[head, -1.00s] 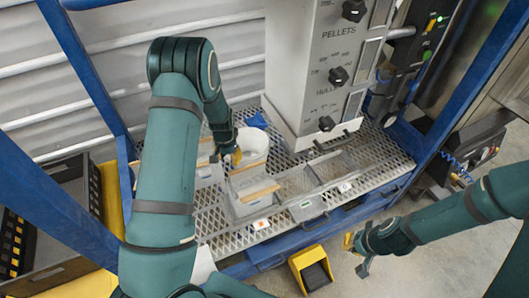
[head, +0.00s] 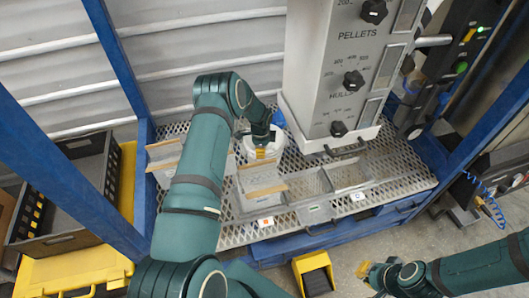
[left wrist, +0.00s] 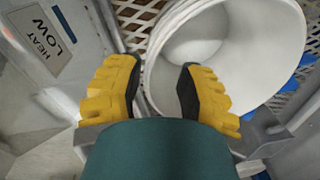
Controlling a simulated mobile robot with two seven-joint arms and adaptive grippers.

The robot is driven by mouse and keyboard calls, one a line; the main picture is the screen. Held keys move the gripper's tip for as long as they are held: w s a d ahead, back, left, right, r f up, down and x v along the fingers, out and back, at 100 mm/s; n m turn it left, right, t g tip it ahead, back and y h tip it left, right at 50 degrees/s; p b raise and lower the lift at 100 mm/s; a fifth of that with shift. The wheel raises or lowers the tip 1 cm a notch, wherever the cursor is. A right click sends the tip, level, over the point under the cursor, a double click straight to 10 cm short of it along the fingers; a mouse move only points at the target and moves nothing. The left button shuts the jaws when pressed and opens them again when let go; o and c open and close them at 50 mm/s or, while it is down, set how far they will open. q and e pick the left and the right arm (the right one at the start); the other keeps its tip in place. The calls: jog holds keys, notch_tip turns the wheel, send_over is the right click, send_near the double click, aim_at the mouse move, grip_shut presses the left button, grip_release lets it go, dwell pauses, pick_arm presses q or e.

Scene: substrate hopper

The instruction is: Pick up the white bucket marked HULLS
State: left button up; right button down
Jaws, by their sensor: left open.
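A white bucket (head: 277,148) stands on the mesh deck (head: 232,238), left of the grey hopper's base. It also shows in the left wrist view (left wrist: 240,50), with its open mouth facing the camera and its inside empty where visible. No HULLS marking is readable on it. My left gripper (head: 262,152) is at the bucket's near side. In the left wrist view my left gripper (left wrist: 162,75) is open, with the bucket's near rim showing between its yellow fingers. The right finger overlaps the bucket; contact is unclear. My right gripper (head: 376,276) is low at right, away from the deck.
The grey hopper (head: 330,75), labelled PELLETS and HULLS, stands just right of the bucket. Clear bins (head: 312,212) line the deck's front. Blue posts (head: 118,62) frame the deck. A black crate (head: 62,205) is at left, and a yellow bin (head: 313,272) is in front.

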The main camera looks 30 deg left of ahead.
pick_arm(q)
jog(key=shift+d+f+b, duration=0.15)
jog(key=shift+f+b, duration=0.5)
jog(key=shift+f, duration=2.3)
jog(key=shift+r, duration=0.1)
jog(key=shift+s, duration=0.1)
grip_shut()
